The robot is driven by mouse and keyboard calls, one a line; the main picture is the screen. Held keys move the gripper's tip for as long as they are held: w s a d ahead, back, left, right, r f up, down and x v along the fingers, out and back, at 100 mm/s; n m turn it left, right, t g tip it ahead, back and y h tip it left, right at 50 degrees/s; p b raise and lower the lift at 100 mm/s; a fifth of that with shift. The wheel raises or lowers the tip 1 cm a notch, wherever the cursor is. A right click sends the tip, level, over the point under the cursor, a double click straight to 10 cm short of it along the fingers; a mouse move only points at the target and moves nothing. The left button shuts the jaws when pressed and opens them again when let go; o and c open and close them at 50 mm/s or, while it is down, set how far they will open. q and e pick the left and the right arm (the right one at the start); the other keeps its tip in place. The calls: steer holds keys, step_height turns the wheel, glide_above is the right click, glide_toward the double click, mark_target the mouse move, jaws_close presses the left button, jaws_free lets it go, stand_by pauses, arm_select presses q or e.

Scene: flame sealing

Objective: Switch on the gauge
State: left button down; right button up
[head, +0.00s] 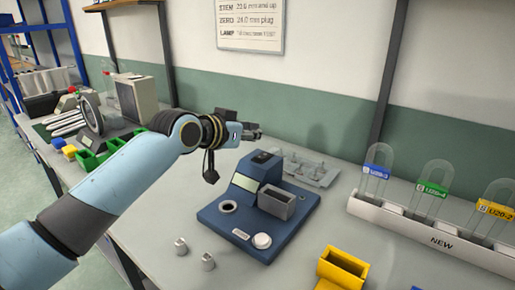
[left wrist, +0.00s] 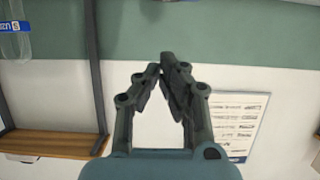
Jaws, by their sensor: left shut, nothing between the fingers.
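The gauge (head: 222,222) is a blue unit with a flat base, on the grey bench. It has a raised block with a small pale panel (head: 245,183), a grey open box (head: 277,203), a dark round hole and a round white button (head: 262,241) at its front. I cannot tell whether the panel is lit. My left gripper (head: 256,132) is above and behind the gauge, pointing right, apart from it. In the left wrist view its fingers (left wrist: 164,68) are shut and empty, in front of the wall. My right gripper is not in view.
Two small metal plugs (head: 208,261) stand left of the gauge's front. A yellow bin (head: 342,270) is at front right. A white rack (head: 440,243) holds clear tubes with coloured tags at right. A clear tray (head: 311,170) lies behind the gauge. Green bins (head: 88,161) are at left.

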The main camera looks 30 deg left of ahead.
mark_target(257, 164)
arm_select(q)
steer(key=shift+x, duration=1.1)
step_height(257, 164, down, 3)
steer(key=shift+w+r, duration=0.2)
steer(key=shift+r, duration=0.05)
steer(key=shift+s+f, duration=0.2)
steer(key=shift+f, duration=0.65)
steer(key=shift+s+f+b, duration=0.2)
steer(key=shift+f+b, duration=0.3)
steer(key=shift+f, duration=0.2)
steer(key=shift+r+p, duration=0.25)
steer(key=shift+p, duration=0.05)
steer(key=shift+r, duration=0.1)
steer(key=shift+r+p, duration=0.75)
